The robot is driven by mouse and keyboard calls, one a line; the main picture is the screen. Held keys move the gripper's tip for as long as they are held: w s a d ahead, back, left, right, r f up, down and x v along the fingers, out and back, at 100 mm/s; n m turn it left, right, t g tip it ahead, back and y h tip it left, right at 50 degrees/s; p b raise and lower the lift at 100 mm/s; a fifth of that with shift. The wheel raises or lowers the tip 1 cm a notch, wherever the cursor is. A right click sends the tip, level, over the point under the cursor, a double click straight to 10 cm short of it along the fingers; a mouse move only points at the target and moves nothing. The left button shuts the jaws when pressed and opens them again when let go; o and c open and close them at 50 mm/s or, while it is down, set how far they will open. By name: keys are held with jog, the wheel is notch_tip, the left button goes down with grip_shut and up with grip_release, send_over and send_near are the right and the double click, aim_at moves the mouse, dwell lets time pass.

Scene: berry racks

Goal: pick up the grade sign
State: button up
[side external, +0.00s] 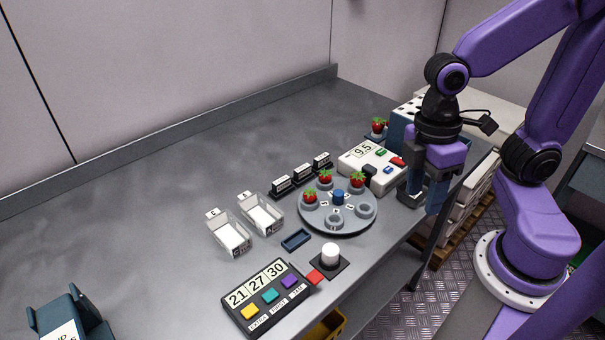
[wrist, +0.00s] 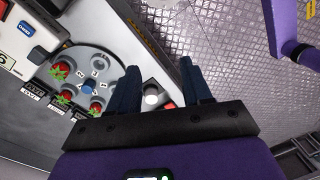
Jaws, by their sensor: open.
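Three small black blocks with white labels (side external: 302,174) stand in a row on a dark strip behind the round turntable; they look like signs, but I cannot read which is the grade sign. They also show in the wrist view (wrist: 35,90) at the left, beside the turntable. My gripper (side external: 422,203) points down near the table's right edge, right of the white machine and well apart from the blocks. In the wrist view my gripper (wrist: 160,68) has its two dark fingers spread, with nothing held between them.
The grey turntable (side external: 318,222) carries strawberries in cups. A white machine (side external: 352,161) reading 9.5 stands between the blocks and my gripper. Two clear punnets (side external: 233,236), a blue tray (side external: 296,239), a white button (side external: 330,252) and a number panel (side external: 242,317) stand left and in front. The table's back left is clear.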

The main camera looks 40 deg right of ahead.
jog(key=w+d+f+n+g+y, duration=0.1)
jog(key=w+g+y, duration=0.15)
jog(key=w, duration=0.75)
jog(key=w+d+f+n+g+y, duration=0.15)
jog(key=w+y, duration=0.25)
jog(key=w, duration=0.6)
jog(key=w+d+f+n+t+y, duration=0.35)
jog(key=w+d+t+y, duration=0.2)
jog(key=w+d, duration=0.8)
jog(key=m, duration=0.1)
send_near(305, 166)
jog(key=x, duration=0.4)
jog(key=shift+s+a+r, duration=0.1)
jog(key=shift+a+r, duration=0.05)
jog(key=shift+a, duration=0.05)
jog(key=shift+x, duration=2.7)
jog(key=shift+d, duration=0.1)
grip_shut()
